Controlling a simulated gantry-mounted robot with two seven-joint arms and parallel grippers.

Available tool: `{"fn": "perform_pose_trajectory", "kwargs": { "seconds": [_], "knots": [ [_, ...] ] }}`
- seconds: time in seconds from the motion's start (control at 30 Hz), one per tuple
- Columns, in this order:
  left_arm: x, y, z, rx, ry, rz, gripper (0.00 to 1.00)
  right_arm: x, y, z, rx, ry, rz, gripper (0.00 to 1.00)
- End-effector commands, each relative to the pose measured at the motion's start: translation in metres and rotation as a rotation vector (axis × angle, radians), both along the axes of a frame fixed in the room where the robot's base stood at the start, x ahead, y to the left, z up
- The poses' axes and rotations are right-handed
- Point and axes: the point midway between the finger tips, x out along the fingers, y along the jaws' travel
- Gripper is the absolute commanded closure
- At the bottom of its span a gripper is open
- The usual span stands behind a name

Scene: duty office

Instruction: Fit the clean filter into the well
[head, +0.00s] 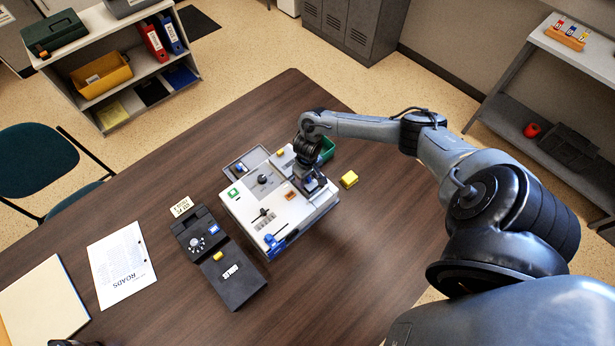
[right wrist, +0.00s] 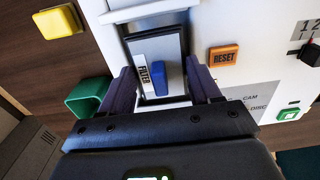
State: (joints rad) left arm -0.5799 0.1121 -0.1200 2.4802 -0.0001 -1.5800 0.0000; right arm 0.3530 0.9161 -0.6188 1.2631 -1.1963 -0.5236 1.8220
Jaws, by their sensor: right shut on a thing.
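In the head view, my right gripper (head: 314,186) is at the right part of the white machine (head: 290,222). The filter lies at a pale-framed opening (right wrist: 150,13) in the machine's top, seemingly the well. I cannot tell how deep it sits, as the gripper hides its lower end. My left gripper is not recognisable in view.
An orange RESET button (right wrist: 223,55) sits close beside the right finger. A yellow block (head: 348,180) and a green bin (head: 327,149) stand by the machine. A grey tray (head: 236,176) holding a blue-gripped piece is at its far left. A black telephone-like unit (head: 234,280) lies left.

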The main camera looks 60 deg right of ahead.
Motion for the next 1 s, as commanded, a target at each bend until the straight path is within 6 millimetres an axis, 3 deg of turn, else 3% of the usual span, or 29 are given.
{"fn": "perform_pose_trajectory", "kwargs": {
  "seconds": [1.0],
  "knots": [
    [0.000, 0.001, -0.007, 0.004, 0.000, -0.002, 0.44, 0.000, 0.000, -0.020, 0.000, 0.001, 0.001, 0.76]
  ]
}}
